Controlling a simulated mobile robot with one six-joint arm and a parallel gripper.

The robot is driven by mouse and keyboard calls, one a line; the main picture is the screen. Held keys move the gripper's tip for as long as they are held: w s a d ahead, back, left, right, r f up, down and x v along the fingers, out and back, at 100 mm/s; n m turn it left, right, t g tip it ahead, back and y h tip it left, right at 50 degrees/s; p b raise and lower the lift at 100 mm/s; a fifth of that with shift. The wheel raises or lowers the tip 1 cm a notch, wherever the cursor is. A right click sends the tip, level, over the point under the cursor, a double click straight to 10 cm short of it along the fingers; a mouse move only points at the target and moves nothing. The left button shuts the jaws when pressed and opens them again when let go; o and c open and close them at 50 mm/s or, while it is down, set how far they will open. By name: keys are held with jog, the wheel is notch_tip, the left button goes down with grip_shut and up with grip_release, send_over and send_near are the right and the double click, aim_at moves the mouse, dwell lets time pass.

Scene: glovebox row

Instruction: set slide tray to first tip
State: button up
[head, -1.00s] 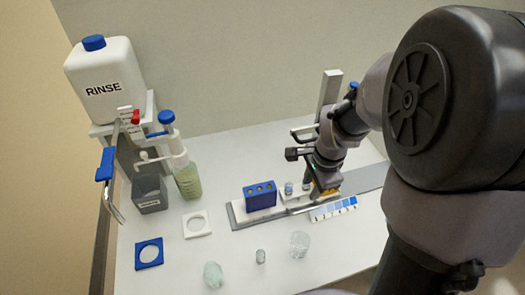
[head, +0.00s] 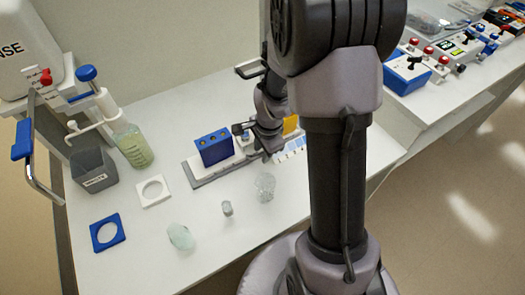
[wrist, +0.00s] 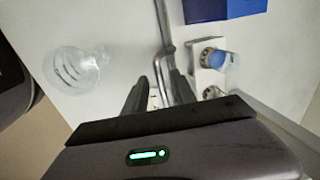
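A blue block (head: 214,148) with several holes in its top stands on a grey slide rail (head: 203,181) on the bench. It also shows at the top of the wrist view (wrist: 206,8). A white carriage with a blue-capped vial (wrist: 218,60) sits beside it. A thin metal rod (wrist: 164,28) runs along the rail to a bent end between my fingers. My gripper (wrist: 158,90) is down at the rail, fingers apart on either side of the rod end; a gap shows by the left finger. In the head view my arm hides part of the rail.
A clear cup (head: 265,187), small grey vial (head: 227,208) and pale glass piece (head: 181,237) stand in front. White (head: 154,191) and blue (head: 107,232) square frames, a grey bin (head: 94,170) and a green-liquid bottle (head: 133,147) are left. A shade strip (head: 290,149) lies by the gripper.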

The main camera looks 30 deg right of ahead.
grip_shut()
dwell(1.3)
